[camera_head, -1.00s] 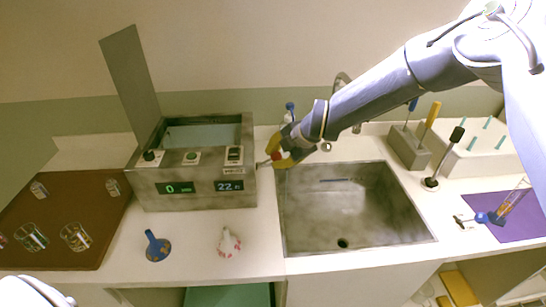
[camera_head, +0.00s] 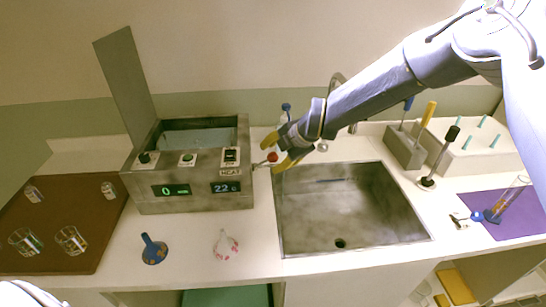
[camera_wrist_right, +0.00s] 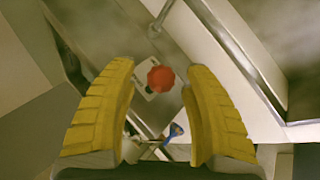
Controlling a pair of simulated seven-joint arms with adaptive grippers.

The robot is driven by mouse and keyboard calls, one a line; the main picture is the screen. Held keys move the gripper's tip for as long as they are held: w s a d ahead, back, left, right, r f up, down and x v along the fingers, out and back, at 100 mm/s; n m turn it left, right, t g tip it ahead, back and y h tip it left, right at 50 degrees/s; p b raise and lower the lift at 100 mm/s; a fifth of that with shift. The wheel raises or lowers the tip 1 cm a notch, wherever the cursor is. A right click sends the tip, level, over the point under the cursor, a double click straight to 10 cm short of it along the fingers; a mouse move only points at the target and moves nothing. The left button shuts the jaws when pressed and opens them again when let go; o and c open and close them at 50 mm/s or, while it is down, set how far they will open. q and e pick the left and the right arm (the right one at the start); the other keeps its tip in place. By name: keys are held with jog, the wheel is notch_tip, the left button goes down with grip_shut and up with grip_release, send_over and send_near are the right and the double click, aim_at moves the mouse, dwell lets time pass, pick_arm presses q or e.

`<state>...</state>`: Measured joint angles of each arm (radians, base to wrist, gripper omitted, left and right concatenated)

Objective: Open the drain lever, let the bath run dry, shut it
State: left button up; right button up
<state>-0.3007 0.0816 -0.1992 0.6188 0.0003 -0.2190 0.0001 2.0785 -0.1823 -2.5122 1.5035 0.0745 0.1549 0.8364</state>
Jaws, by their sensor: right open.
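The bath (camera_head: 195,201) is a grey metal box on the counter with its lid (camera_head: 127,85) raised. Pale water (camera_head: 197,138) shows inside it; I cannot tell whether the level is changing. The drain lever's red knob (camera_head: 272,157) sticks out from the bath's right side, over the sink's left edge. My right gripper (camera_head: 276,154) is open, with its yellow fingers on either side of the knob. In the right wrist view the red knob (camera_wrist_right: 160,78) sits between the open fingertips (camera_wrist_right: 161,70), with gaps on both sides. My left gripper is out of view.
The sink (camera_head: 350,205) lies right of the bath. A blue-knobbed cone (camera_head: 154,250) and a white-and-pink flask (camera_head: 225,246) stand in front of the bath. A brown tray with glasses (camera_head: 70,240) is at left; a purple mat (camera_head: 510,226) is at right.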

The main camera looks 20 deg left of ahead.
jog(key=v, duration=1.1)
jog(key=shift+r, duration=0.1)
